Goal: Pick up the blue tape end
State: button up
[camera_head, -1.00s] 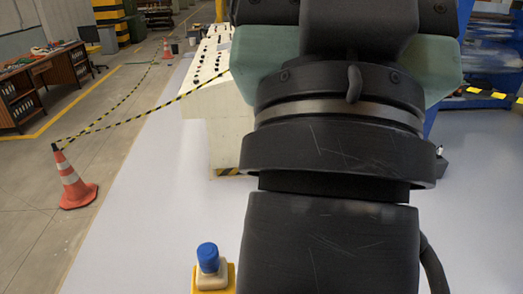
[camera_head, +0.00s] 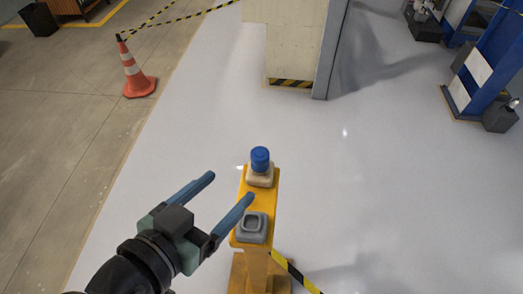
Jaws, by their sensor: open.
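The blue tape end (camera_head: 260,159) is a short blue cylinder on a pale block at the far end of the top of a yellow post (camera_head: 262,205). My gripper (camera_head: 230,188) has two long blue-grey fingers, spread apart with nothing between them. It reaches in from the lower left, and its fingertips are to the left of and nearer than the blue end. In the picture the right fingertip overlaps the post's left edge; I cannot tell whether it touches. No part of the blue end's visible top is covered.
A grey square socket (camera_head: 252,227) sits on the near part of the post's top. Black-and-yellow tape (camera_head: 293,273) runs from the post to the lower right. An orange cone (camera_head: 138,78) stands upper left. A pale machine cabinet (camera_head: 293,45) stands behind.

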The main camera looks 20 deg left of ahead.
aim_at(257, 159)
jog(key=p+x, duration=0.1)
jog(key=x, duration=0.6)
jog(key=shift+w+f+p, duration=0.15)
jog(key=shift+p, duration=0.15)
jog(key=p+x, duration=0.2)
jog(key=x, duration=0.2)
jog(key=shift+w, duration=0.2)
jog(key=shift+w+f, duration=0.3)
jog(key=shift+w, duration=0.15)
grip_shut()
